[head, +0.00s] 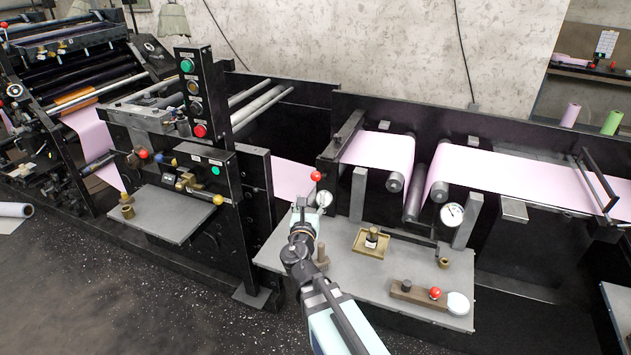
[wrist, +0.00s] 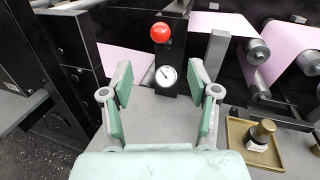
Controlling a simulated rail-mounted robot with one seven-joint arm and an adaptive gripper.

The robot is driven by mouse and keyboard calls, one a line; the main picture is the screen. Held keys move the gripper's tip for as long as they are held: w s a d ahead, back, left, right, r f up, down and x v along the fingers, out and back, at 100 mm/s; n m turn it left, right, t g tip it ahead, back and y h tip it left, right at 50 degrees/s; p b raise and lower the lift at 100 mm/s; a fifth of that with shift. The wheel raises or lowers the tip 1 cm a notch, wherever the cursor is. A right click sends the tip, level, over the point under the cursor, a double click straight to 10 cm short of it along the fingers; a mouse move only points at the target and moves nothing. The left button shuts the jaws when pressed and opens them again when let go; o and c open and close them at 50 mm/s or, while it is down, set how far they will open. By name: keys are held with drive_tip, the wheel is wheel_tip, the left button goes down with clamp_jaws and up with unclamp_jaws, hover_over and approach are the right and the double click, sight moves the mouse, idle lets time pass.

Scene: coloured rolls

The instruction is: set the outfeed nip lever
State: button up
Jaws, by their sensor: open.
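A red ball knob (head: 316,176) stands on a dark post at the back edge of the grey shelf; it looks like the nip lever, but I can read no label. A round white dial gauge (head: 324,199) sits just below it. In the wrist view the red knob (wrist: 161,32) is upper centre, with the gauge (wrist: 166,75) under it. My gripper (head: 303,212) is on the near side of the knob and apart from it. In the wrist view my gripper (wrist: 160,82) has its green-padded fingers spread, with nothing held. The lever's shaft is mostly hidden.
A wooden block (head: 420,294) with a red knob lies front right. Grey uprights (head: 357,195) and pink web rollers (head: 394,182) stand behind. A black control column (head: 213,105) rises at left.

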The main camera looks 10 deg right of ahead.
sight(315, 178)
drive_tip(key=p+x, duration=0.3)
drive_tip(key=x, duration=1.1)
drive_tip(key=shift+w+d, duration=0.1)
drive_tip(key=shift+w, duration=0.05)
clamp_jaws()
